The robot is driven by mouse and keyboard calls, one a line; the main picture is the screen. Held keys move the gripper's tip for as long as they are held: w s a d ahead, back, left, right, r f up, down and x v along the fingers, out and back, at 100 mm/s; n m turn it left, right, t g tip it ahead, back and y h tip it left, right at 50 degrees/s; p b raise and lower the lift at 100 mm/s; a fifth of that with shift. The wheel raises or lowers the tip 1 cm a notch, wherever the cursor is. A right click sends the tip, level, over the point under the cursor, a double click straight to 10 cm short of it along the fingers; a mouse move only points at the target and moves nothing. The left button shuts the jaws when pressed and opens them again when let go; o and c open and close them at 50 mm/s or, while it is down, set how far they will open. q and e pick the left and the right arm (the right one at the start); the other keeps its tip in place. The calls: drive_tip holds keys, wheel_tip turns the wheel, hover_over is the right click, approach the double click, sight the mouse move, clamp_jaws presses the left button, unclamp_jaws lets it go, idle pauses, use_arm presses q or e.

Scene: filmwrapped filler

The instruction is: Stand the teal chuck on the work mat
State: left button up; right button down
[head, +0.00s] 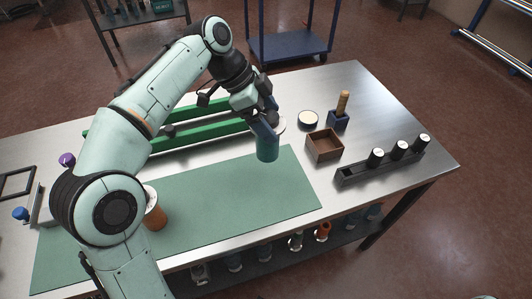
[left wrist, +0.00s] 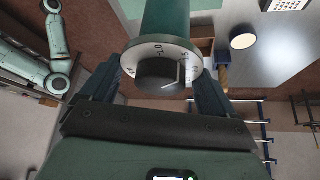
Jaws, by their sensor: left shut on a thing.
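The teal chuck (head: 267,151) is a teal cylinder held roughly upright in my left gripper (head: 264,128), over the back right part of the green work mat (head: 230,200). I cannot tell whether its lower end touches the mat. In the left wrist view the teal chuck (left wrist: 178,18) shows a white numbered ring and a dark knob at its near end, between the two fingers of my left gripper (left wrist: 158,90). My right gripper is not in view.
An orange-brown piece (head: 157,217) stands on the mat, partly behind my arm. Green rails (head: 200,132) lie behind the mat. A brown open box (head: 324,146), a white-topped round piece (head: 308,118) and a black rack (head: 380,168) stand to the right. The mat's middle is clear.

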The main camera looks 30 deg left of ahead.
sight(268, 147)
use_arm(q)
wheel_tip(268, 147, down, 10)
drive_tip(key=shift+f+b, duration=0.2)
drive_tip(key=shift+b, duration=0.85)
drive_tip(key=shift+w, duration=0.1)
drive_tip(key=shift+f, duration=0.15)
drive_tip(key=o, duration=1.8)
drive_tip(key=shift+f, duration=0.1)
drive_tip(key=shift+r, duration=0.35)
drive_tip(key=p+v, duration=0.2)
drive_tip(key=v, duration=0.9)
drive_tip(key=shift+a+r, duration=0.25)
drive_tip(key=shift+r, duration=0.05)
